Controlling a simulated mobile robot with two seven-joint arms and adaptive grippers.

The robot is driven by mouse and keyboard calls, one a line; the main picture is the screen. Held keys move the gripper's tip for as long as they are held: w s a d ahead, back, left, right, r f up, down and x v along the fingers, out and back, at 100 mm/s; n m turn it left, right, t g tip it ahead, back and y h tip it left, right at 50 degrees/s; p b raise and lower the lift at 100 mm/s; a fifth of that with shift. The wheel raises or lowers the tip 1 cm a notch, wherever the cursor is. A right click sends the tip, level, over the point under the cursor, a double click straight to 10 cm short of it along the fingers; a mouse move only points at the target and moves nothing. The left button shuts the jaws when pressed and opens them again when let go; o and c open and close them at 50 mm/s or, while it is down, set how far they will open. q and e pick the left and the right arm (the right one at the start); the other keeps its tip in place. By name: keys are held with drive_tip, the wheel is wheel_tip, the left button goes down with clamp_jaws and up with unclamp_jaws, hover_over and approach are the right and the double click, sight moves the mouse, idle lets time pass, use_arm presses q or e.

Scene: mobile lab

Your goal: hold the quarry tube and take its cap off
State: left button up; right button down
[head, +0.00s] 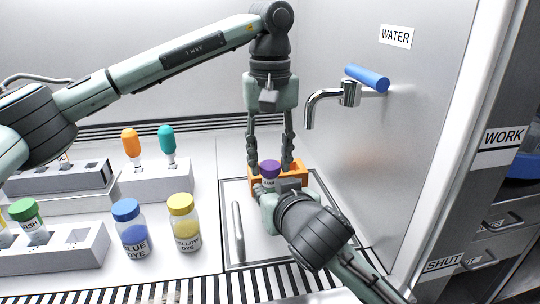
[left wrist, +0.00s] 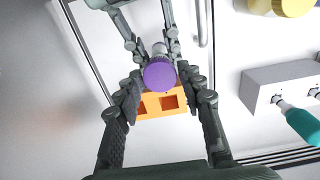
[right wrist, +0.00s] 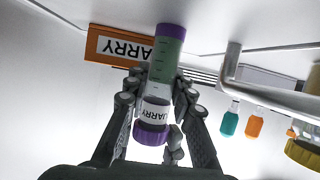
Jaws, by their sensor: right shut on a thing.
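The quarry tube (right wrist: 168,70) is clear with graduations, a purple base and a label reading "QUARRY". Its purple cap (head: 270,168) is on top; the cap also shows in the left wrist view (left wrist: 159,74). My right gripper (right wrist: 158,98) is shut on the tube at about its label, just below the cap, and holds it upright. The tube appears clear of the orange rack (head: 298,174), which has empty square holes in the left wrist view. My left gripper (head: 270,168) points down from above, its open fingers on either side of the cap with small gaps.
The rack stands in a sink area (head: 229,248) below a tap (head: 322,94). Bottles of blue dye (head: 132,232) and yellow dye (head: 185,228) stand to the left, near white blocks holding droppers and a green-capped tube (head: 24,212). A metal wall closes the right side.

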use_arm(q)
clamp_jaws()
drive_tip(key=n, duration=0.3)
drive_tip(key=shift+o, duration=2.4)
unclamp_jaws()
drive_tip(key=shift+r, duration=0.2)
wheel_tip(320, 180, up, 4)
drive_tip(key=shift+r, duration=0.15)
drive_tip(key=shift+c, duration=0.3)
wheel_tip(320, 180, up, 2)
drive_tip(key=shift+r+n, duration=0.2)
drive_tip(key=shift+n, duration=0.3)
drive_tip(key=shift+r+n, duration=0.3)
drive_tip(key=shift+r, duration=0.05)
drive_tip(key=shift+f, duration=3.9)
